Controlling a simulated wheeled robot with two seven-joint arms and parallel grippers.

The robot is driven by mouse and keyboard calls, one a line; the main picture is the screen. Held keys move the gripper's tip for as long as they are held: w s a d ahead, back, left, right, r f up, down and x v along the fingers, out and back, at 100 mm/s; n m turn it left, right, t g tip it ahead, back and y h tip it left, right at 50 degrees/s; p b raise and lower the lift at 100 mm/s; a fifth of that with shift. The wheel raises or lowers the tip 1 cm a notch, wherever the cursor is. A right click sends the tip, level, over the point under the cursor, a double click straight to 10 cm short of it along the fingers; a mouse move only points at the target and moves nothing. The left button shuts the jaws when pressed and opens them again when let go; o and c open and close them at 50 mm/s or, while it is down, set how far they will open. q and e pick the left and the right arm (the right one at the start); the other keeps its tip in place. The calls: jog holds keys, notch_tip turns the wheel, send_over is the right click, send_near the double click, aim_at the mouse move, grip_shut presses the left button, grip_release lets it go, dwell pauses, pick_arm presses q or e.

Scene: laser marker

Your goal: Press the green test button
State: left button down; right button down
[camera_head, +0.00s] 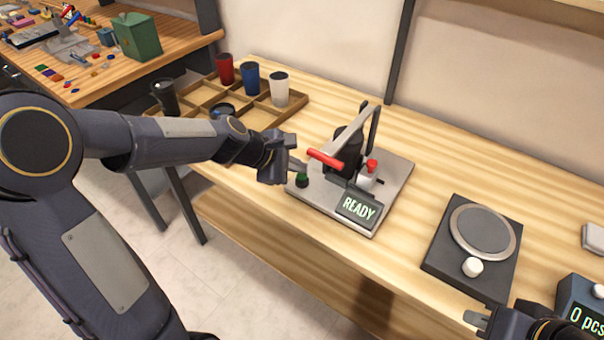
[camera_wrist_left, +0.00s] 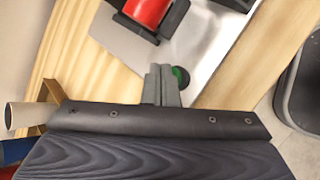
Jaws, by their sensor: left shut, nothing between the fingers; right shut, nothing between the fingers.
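The green test button (camera_head: 302,180) stands on the left front part of the laser marker's grey base plate (camera_head: 393,187). My left gripper (camera_head: 299,165) is shut and empty, with its fingertips just above or beside the button. In the left wrist view the shut fingers (camera_wrist_left: 162,86) partly cover the green button (camera_wrist_left: 181,76); I cannot tell whether they touch it. The marker's display (camera_head: 359,207) reads READY. A red-handled lever (camera_head: 325,159) rises behind the button. My right gripper (camera_head: 478,319) is shut and empty at the lower right edge, partly out of view.
A compartment tray (camera_head: 297,101) with red (camera_head: 225,69), blue (camera_head: 251,79) and white (camera_head: 280,89) cups stands behind my left arm. A dark scale-like device (camera_head: 457,260) and a counter display (camera_head: 584,312) are at the right. Bare table lies between marker and device.

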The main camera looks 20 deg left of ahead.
pick_arm(q)
jog(key=shift+f+b, duration=0.35)
jog(key=shift+f, duration=0.15)
jog(key=shift+r, duration=0.15)
dwell(0.5)
jog(key=shift+r+p, duration=0.8)
jog(key=shift+p, duration=0.15)
notch_tip(320, 180, up, 5)
jog(key=p, duration=0.5)
dwell(0.5)
